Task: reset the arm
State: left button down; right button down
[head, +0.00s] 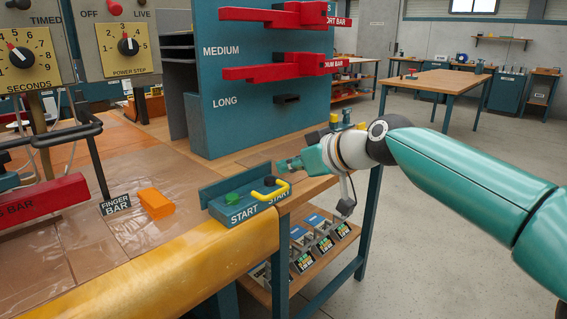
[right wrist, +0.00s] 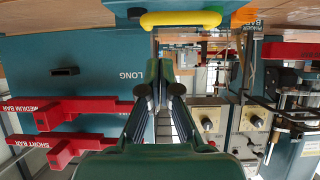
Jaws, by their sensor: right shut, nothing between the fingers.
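My right arm comes in from the right in the head view. Its gripper (head: 288,165) is shut and empty, just behind the teal start box (head: 226,213) and above the bench edge. The box has a green button (head: 232,199) and a yellow guard (head: 281,190). I cannot tell from these views whether the gripper touches the box. My left gripper is not in view.
A teal rack (head: 260,105) holding red bars (head: 275,70) stands behind the gripper. An orange block (head: 156,203) and a finger bar label (head: 116,204) lie on the bench. Dial panels (head: 27,58) stand at left. Open floor (head: 435,240) lies beyond the arm.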

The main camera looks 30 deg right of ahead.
jog(key=s+d+f+b, duration=0.1)
jog(key=s+d+b, duration=0.15)
jog(key=s, duration=0.65)
jog(key=w+a+f+g+y, duration=0.1)
jog(key=a+f+g, duration=0.2)
jog(key=f, duration=0.8)
jog(key=w+a+f+g+p, duration=0.1)
jog(key=a+f+g, duration=0.15)
jog(key=f, duration=0.85)
jog(key=w+a+f+g+y, duration=0.1)
jog(key=a+f+g, duration=0.15)
jog(key=f, duration=0.85)
jog(key=s+a+f+g, duration=0.2)
jog(key=s+a+f, duration=0.15)
jog(key=f, duration=0.45)
jog(key=s+a+f+g, duration=0.1)
jog(key=s+a+f, duration=0.2)
jog(key=s+f, duration=0.35)
jog(key=s+a+f+m+g+h, duration=0.1)
jog(key=s+a+f+m+g, duration=0.3)
jog(key=s+f, duration=0.9)
notch_tip(320, 180, up, 36)
jog(key=w+m+t+p, duration=0.1)
jog(key=w+t+p, duration=0.1)
jog(key=p, duration=3.3)
jog(key=shift+w+a+m+t+h, duration=0.15)
jog(key=shift+m+t+h, duration=0.15)
jog(key=shift+t, duration=0.6)
jog(key=shift+r, duration=0.1)
